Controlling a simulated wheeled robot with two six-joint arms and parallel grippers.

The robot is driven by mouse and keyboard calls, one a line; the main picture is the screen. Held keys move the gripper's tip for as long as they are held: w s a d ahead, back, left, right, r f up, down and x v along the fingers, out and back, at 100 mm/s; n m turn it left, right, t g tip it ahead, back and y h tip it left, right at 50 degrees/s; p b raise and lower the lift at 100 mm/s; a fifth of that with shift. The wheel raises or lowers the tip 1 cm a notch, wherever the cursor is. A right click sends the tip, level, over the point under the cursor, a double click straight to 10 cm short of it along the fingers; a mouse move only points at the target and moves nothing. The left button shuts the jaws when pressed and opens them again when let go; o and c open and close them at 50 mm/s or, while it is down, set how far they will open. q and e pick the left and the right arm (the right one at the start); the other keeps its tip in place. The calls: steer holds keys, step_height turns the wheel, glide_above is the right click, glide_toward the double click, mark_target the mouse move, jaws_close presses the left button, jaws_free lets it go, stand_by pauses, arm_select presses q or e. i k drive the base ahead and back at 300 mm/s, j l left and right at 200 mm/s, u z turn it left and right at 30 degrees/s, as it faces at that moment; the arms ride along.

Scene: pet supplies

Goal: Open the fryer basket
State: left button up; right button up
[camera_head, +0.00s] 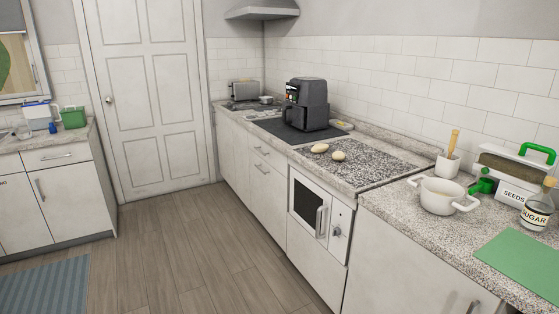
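A dark grey air fryer (312,106) stands upright on a black mat (276,133) on the counter along the right wall, near its far end. Its basket front (292,117) faces left toward the room and looks shut; the handle is too small to make out clearly. Neither of my grippers is in the head view, and nothing touches the fryer.
Two bread rolls (338,156) lie on the speckled counter before the fryer. A white pot (440,196), a seeds box (514,172), a sugar jar (537,211) and a green board (520,262) occupy the near counter. An oven (305,203) sits below.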

mark_target(292, 114)
steer(key=i+u, duration=0.2)
steer(key=i, duration=0.7)
steer(key=i+l+u, duration=0.2)
steer(key=i, duration=0.7)
steer(key=i+j+z, duration=0.15)
steer(key=i, duration=0.45)
steer(key=i+j+z, duration=0.15)
steer(key=i, duration=0.45)
steer(key=i+l+z, duration=0.15)
steer(key=z, duration=0.25)
steer(key=i+z, duration=0.5)
steer(key=z, duration=0.3)
steer(key=i+z, duration=0.25)
steer(key=z, duration=0.15)
